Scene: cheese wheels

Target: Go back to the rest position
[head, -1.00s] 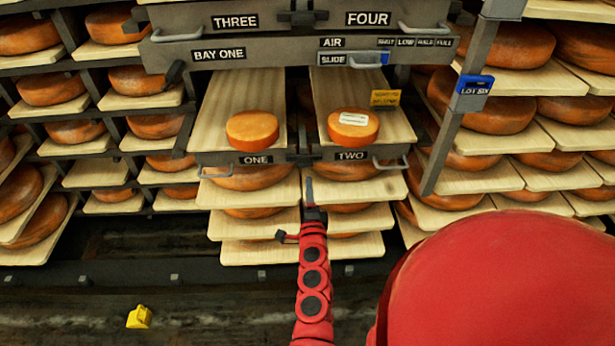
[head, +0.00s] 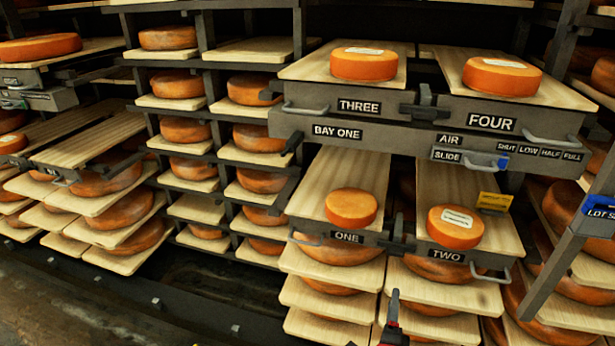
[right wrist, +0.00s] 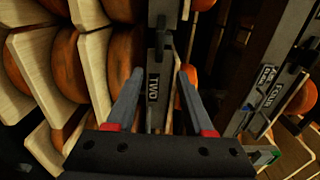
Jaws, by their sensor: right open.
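My right gripper (head: 393,312) shows at the bottom of the head view, just below bay one and between drawers ONE and TWO. In the right wrist view its two fingers (right wrist: 161,74) stand apart with nothing between them. The TWO label (right wrist: 153,88) shows beyond the gap. My left gripper is not in view.
Drawer ONE (head: 350,165) holds a plain cheese wheel (head: 351,208); drawer TWO (head: 440,180) holds a labelled one (head: 455,227). Labelled wheels sit on THREE (head: 363,65) and FOUR (head: 501,76). A slanted post (head: 575,245) stands at right. The floor (head: 60,305) at lower left is clear.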

